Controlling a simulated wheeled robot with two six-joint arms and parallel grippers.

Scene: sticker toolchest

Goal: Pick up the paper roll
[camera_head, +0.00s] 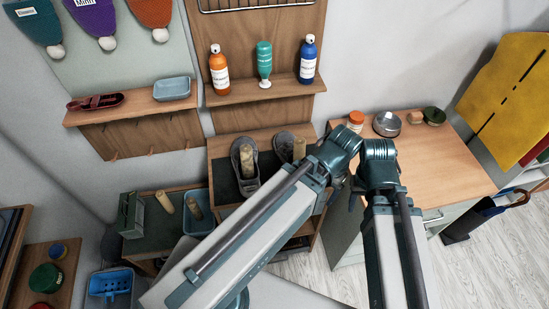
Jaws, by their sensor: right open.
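Several short tan rolls show, and I cannot tell which one is the paper roll. One tan roll (164,202) lies in the green-grey holder area of the low left bench, and another roll (194,208) stands in a blue tray beside it. My right gripper (236,299) is at the bottom edge, mostly hidden by my arm, and apart from the rolls. My left gripper is not in view.
A wall shelf (262,92) holds an orange, a green and a blue bottle. Another wall shelf holds a blue tray (172,88). A wooden-topped cabinet (438,160) at right carries a metal bowl (387,124) and jars. A blue basket (110,285) is at lower left. Floor shows at right.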

